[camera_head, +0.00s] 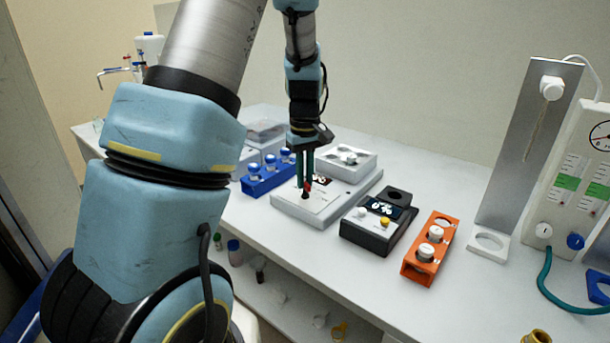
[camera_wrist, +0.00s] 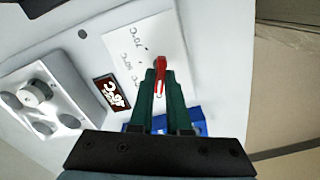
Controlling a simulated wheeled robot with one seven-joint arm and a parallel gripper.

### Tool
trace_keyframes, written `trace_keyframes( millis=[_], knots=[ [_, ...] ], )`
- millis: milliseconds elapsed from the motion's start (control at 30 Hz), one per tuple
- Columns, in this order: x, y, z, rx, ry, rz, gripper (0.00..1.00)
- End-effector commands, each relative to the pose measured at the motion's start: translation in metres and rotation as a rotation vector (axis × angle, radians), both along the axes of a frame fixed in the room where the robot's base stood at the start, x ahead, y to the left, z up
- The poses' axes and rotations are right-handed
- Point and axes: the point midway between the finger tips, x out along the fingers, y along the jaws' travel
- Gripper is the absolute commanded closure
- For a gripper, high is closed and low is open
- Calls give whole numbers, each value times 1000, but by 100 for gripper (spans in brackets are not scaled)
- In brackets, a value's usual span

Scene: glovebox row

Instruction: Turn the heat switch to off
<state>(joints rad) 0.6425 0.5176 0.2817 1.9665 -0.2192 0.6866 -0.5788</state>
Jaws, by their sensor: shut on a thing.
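The heat switch is a small red lever (camera_wrist: 159,66) on a light panel printed with temperature marks (camera_wrist: 122,50). My gripper (camera_wrist: 160,82) has its green fingers closed on the red lever in the wrist view. In the head view my gripper (camera_head: 306,188) points down onto the white device (camera_head: 322,203), with a bit of red lever (camera_head: 307,186) at its tips. A dark display (camera_wrist: 112,90) beside the panel shows a reading that looks like 45°C. The fingers hide part of the panel, so I cannot read the switch's position.
A blue rack (camera_head: 254,187) with vials stands left of the device. A black device (camera_head: 368,232) and an orange rack (camera_head: 415,272) stand to its right. A tall metal plate (camera_head: 527,140) and a gauge panel (camera_head: 573,190) stand further right. The bench front is mostly clear.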

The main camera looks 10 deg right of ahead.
Motion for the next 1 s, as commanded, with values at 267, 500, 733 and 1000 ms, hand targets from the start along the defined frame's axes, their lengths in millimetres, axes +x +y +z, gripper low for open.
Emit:
trace_keyframes(
  millis=[267, 500, 733, 1000],
  knots=[
    [1, 0, 0, 0, -2, 28, 100],
    [1, 0, 0, 0, -2, 28, 100],
    [1, 0, 0, -1, -1, 27, 64],
    [0, 0, 0, 0, -1, 26, 55]
  ],
)
